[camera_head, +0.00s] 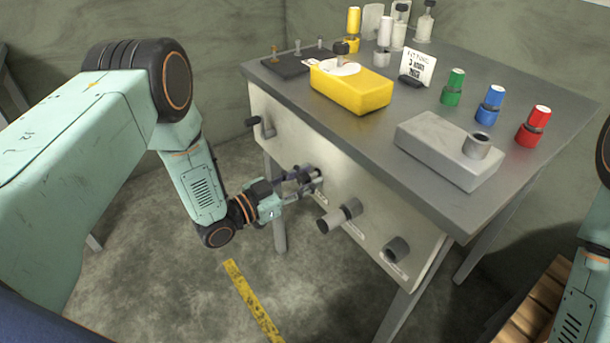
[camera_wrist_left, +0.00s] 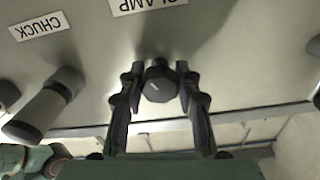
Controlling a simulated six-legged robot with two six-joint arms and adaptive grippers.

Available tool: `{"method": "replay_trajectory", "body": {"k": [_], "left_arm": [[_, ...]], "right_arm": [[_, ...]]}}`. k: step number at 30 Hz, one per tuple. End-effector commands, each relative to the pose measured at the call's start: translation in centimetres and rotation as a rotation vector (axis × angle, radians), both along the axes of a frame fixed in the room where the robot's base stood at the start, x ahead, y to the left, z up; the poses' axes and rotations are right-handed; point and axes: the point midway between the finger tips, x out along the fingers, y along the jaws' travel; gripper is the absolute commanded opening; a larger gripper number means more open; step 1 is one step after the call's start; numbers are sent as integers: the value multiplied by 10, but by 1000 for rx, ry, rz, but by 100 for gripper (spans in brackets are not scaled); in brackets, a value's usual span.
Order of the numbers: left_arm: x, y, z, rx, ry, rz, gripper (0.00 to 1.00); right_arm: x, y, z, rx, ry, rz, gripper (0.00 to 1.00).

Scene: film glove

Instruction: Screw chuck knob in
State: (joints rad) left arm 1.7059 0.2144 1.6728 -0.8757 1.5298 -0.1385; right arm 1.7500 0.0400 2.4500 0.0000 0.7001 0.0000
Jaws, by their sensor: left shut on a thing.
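The chuck knob (camera_head: 340,215) is a grey cylinder sticking well out of the pale front panel. In the left wrist view, which is upside down, the chuck knob (camera_wrist_left: 45,110) is at the left by the label CHUCK. My left gripper (camera_head: 303,181) is at the neighbouring dark knob, left of the chuck knob in the head view. In the left wrist view its two fingers (camera_wrist_left: 160,92) are shut around that dark clamp knob (camera_wrist_left: 158,84), by a label that reads CLAMP. The chuck knob is apart from the gripper. My right gripper is out of view.
Another knob (camera_head: 397,248) is to the right on the panel, and a crank-like knob (camera_head: 264,126) to the left. The tabletop (camera_head: 380,125) holds a yellow box (camera_head: 350,88), a grey block (camera_head: 440,150) and coloured bottles. The floor before the panel is open.

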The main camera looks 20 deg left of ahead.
Motion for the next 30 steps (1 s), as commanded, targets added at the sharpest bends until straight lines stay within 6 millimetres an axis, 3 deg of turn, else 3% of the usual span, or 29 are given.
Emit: {"method": "replay_trajectory", "body": {"k": [30], "left_arm": [[-2,1,0,760,-588,0,2]], "right_arm": [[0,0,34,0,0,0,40]]}}
